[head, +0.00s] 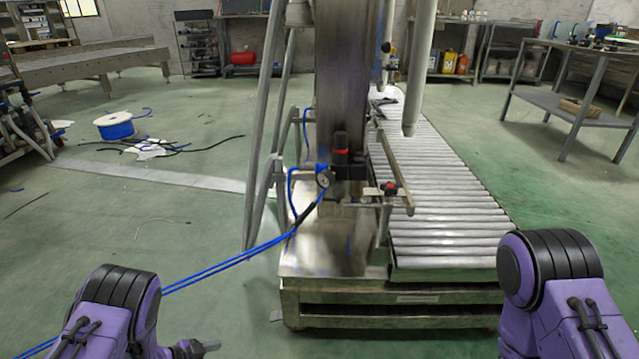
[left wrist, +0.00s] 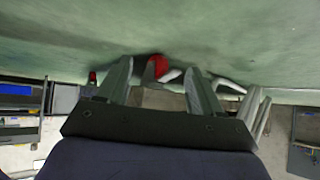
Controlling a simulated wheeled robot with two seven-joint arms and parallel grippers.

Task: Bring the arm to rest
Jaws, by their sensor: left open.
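My left arm (head: 115,300), purple with a black joint cover, is low at the lower left of the head view. A small dark grey part (head: 192,348) shows beside it at the bottom edge. In the left wrist view my left gripper (left wrist: 158,72) has its two grey fingers spread apart, and it is open. A red rounded thing (left wrist: 155,68) shows between the fingers; I cannot tell how far away it is. Nothing is visibly gripped. My right arm (head: 550,280) is at the lower right of the head view; its gripper is out of the picture.
A metal stand (head: 330,255) with a column and gauge rises ahead, beside a roller conveyor (head: 445,190). Blue hoses (head: 235,262) run from it past my left arm. A hose reel (head: 115,126) lies at left. Green floor (head: 130,220) is mostly clear at left.

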